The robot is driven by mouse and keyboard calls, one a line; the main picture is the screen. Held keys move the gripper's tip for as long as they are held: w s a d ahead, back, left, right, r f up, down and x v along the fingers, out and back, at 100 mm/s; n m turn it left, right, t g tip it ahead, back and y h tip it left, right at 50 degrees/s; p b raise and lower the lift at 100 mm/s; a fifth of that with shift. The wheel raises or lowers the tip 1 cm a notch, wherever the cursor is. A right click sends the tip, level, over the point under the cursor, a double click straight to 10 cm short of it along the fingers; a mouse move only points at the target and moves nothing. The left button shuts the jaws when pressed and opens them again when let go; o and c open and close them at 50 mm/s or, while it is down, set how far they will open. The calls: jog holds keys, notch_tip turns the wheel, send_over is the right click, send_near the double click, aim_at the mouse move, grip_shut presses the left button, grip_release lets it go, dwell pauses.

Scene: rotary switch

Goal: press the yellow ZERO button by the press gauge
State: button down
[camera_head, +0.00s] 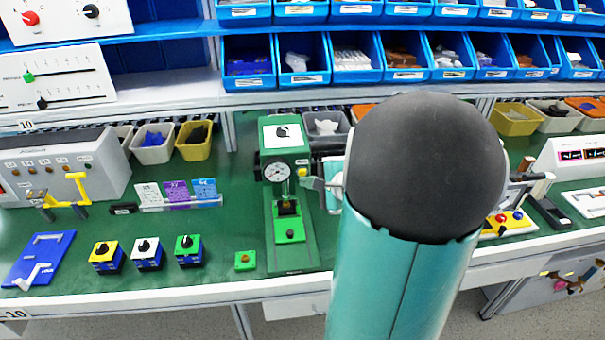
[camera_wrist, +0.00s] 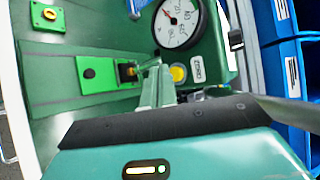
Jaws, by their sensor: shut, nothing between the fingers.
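The green press (camera_head: 288,220) stands on the green bench, with its round white gauge (camera_head: 277,172) on the upper front. The gauge also shows at the top of the wrist view (camera_wrist: 178,22). The yellow button (camera_head: 302,171) is small, just right of the gauge. In the wrist view the yellow button (camera_wrist: 178,73) sits below the gauge, beside a small white label (camera_wrist: 198,69). My gripper (camera_head: 308,183) is shut and empty, right beside the press front. In the wrist view its fingertips (camera_wrist: 154,64) are just left of the button; I cannot tell whether they touch anything.
My arm hides the bench right of the press. Blue bins (camera_head: 352,62) line the shelf above. Grey bin (camera_head: 325,125) stands behind the press.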

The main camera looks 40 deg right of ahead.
jog(key=s+a, duration=0.1)
jog(key=s, duration=0.1)
jog(key=s+a, duration=0.2)
dwell(0.6)
jog(key=shift+d, duration=0.1)
dwell(0.6)
